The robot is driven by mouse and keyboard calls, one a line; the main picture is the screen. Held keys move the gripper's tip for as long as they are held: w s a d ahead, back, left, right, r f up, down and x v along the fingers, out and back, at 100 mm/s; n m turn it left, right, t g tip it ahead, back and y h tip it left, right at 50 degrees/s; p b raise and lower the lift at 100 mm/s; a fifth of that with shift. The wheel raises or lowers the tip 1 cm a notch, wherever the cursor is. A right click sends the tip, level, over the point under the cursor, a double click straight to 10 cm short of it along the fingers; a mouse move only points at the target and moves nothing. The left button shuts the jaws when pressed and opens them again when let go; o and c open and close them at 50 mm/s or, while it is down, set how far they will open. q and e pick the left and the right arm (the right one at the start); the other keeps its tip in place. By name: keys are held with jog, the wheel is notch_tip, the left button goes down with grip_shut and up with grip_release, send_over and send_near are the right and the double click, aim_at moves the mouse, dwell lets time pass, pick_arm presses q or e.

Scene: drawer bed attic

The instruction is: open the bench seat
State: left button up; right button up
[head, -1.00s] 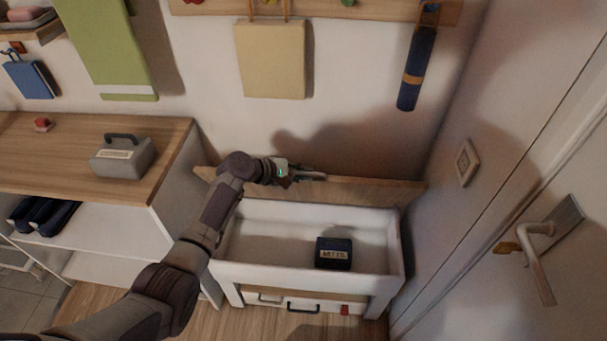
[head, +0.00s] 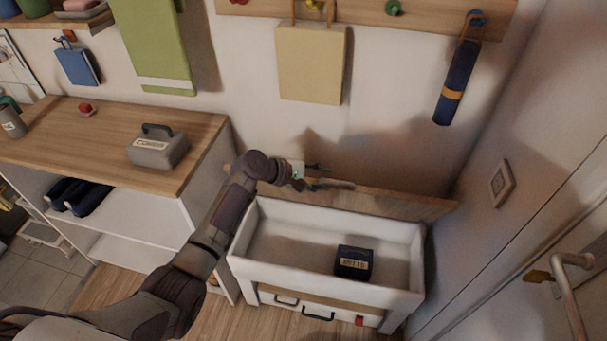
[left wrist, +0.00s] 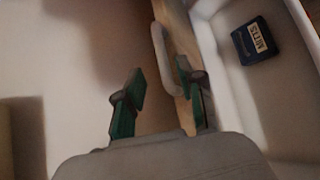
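The bench (head: 325,282) is a white box with its wooden seat lid (head: 405,198) raised steeply along the wall side. Its inside is exposed and holds a dark blue box labelled MITTS (head: 354,262), which also shows in the left wrist view (left wrist: 255,41). A pale bar handle (head: 332,185) is on the lid; it also shows in the left wrist view (left wrist: 159,52). My left gripper (head: 322,177) is at the lid's upper edge by this handle. Its green fingers (left wrist: 160,82) are spread apart with nothing clearly clamped between them. My right gripper is not in view.
A wood-topped shelf unit (head: 75,140) stands left of the bench, with a grey handled case (head: 158,150) on top. A yellow bag (head: 311,65) and a rolled blue item (head: 455,90) hang above. A door with a lever handle (head: 572,290) is at the right.

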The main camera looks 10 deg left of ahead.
pick_arm(q)
jog(key=v, duration=0.8)
jog(key=s+a+f+m+g+y, duration=0.1)
jog(key=s+a+f+y, duration=0.15)
jog(key=f, duration=0.75)
jog(key=s+a+f+y, duration=0.2)
jog(key=s+f, duration=0.1)
jog(key=f, duration=0.7)
jog(key=s+a+f+m+g+y, duration=0.1)
jog(key=s+a+f+m+y, duration=0.2)
jog(key=s+f, duration=1.05)
jog(key=s+f+m+g, duration=0.1)
jog(key=s+f+m, duration=0.3)
jog(key=s, duration=0.7)
jog(key=s+a+f+m+g+y+p, duration=0.1)
jog(key=s+f+m, duration=0.3)
jog(key=s, duration=0.7)
jog(key=s+f+m+g+y, duration=0.1)
jog(key=s+f+m, duration=0.3)
jog(key=s+f, duration=0.3)
jog(key=s, duration=0.5)
jog(key=shift+a+m+g, duration=0.2)
jog(key=shift+m+g, duration=0.2)
